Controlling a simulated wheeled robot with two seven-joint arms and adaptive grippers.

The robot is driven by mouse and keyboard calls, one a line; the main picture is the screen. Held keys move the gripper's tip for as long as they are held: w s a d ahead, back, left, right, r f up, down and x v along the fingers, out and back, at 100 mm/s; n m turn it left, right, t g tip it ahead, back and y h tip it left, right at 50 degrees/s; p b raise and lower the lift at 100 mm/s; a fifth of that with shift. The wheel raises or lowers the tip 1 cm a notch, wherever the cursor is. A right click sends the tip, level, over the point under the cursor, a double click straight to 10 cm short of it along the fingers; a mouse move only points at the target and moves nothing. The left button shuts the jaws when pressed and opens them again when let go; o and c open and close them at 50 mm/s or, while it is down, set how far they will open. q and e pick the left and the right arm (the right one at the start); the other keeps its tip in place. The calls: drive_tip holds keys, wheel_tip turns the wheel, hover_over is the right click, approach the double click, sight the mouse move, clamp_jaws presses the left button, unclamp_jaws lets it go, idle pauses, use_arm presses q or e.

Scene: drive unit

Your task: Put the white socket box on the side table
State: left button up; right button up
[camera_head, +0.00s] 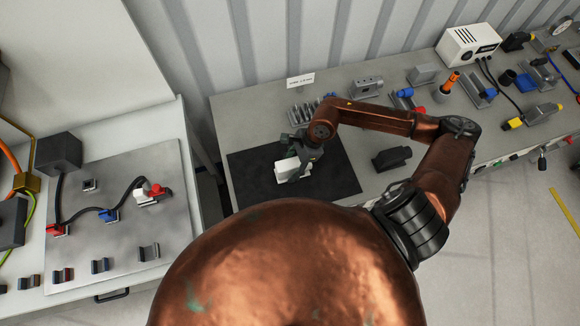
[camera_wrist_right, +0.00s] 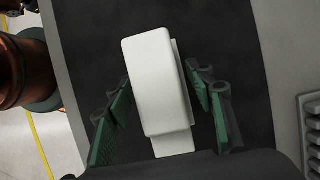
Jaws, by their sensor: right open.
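The white socket box (camera_head: 288,168) lies on the black mat (camera_head: 330,184) on the grey table at the back. In the right wrist view the white socket box (camera_wrist_right: 158,85) shows as a rounded white block with a narrower part at its near end. My right gripper (camera_head: 298,160) is over the box. In the right wrist view its green-padded fingers (camera_wrist_right: 165,105) stand open on both sides of the box, with a gap visible on each side. Whether they reach down beside the box I cannot tell. My left gripper is not in view.
A side table at left holds a grey panel (camera_head: 175,215) with cables and red, blue and white connectors. A slotted grey block (camera_head: 303,112) and a black block (camera_head: 392,158) stand near the mat. A white box device (camera_head: 468,45) and several connectors fill the table's right part.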

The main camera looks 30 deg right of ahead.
drive_tip(key=v, duration=1.2)
